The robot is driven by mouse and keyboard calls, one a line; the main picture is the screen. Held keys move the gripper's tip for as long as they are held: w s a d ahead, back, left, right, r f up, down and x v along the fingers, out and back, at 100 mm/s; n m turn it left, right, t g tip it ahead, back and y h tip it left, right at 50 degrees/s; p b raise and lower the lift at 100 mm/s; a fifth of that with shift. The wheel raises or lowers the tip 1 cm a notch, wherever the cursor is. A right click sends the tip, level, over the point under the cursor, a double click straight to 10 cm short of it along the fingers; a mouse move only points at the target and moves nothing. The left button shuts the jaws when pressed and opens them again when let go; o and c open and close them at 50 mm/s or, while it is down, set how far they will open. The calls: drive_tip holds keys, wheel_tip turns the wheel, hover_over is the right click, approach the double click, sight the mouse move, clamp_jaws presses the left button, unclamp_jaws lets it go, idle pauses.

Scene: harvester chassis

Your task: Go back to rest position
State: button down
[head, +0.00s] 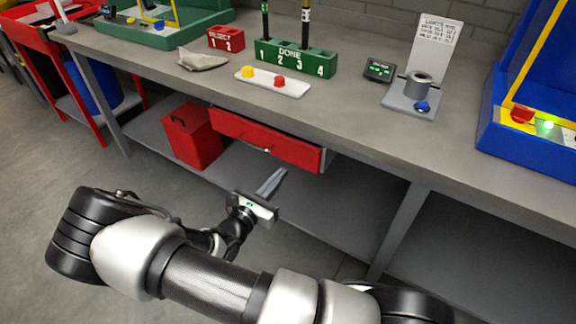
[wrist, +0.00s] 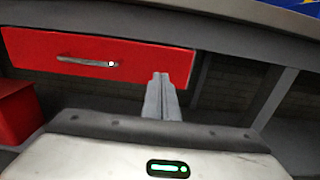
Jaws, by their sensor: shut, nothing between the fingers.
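My gripper (head: 279,174) is held in front of the workbench, below the level of its top. Its two fingers lie together and hold nothing. In the wrist view my gripper (wrist: 159,77) points at the right end of a red drawer (wrist: 95,55). The drawer (head: 262,140) hangs under the bench top and has a metal handle.
The grey workbench (head: 345,105) carries a green DONE rack (head: 297,62), a white tray (head: 291,88) with a yellow and a red piece, and a grey fixture (head: 412,95). A red box (head: 192,137) stands on the lower shelf. Floor at left is clear.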

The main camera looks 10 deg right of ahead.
drive_tip(key=v, duration=0.6)
drive_tip(key=shift+p, duration=0.3)
drive_tip(key=shift+s+a+r, duration=0.1)
drive_tip(key=shift+s, duration=0.1)
drive_tip(key=s+d+r+m+g+y, duration=0.3)
drive_tip(key=s+d+r+m+g, duration=0.3)
drive_tip(key=r+m, duration=0.25)
drive_tip(key=s+d+r+m+g+y, duration=0.2)
drive_tip(key=s+d+r+m+g, duration=0.4)
drive_tip(key=m, duration=0.4)
drive_tip(key=s+a+r+m+t+y, duration=0.1)
drive_tip(key=s+r+m+t+y, duration=0.15)
drive_tip(key=s+r+m, duration=0.4)
drive_tip(key=s+r+m+t+y, duration=0.1)
drive_tip(key=r+m+y, duration=0.25)
drive_tip(key=r, duration=0.55)
wheel_tip(320, 180, up, 20)
drive_tip(key=p, duration=2)
drive_tip(key=shift+a+r+n+y, duration=0.15)
drive_tip(key=shift+a+n+y, duration=0.05)
drive_tip(key=shift+n+y, duration=0.2)
drive_tip(key=shift+t, duration=0.25)
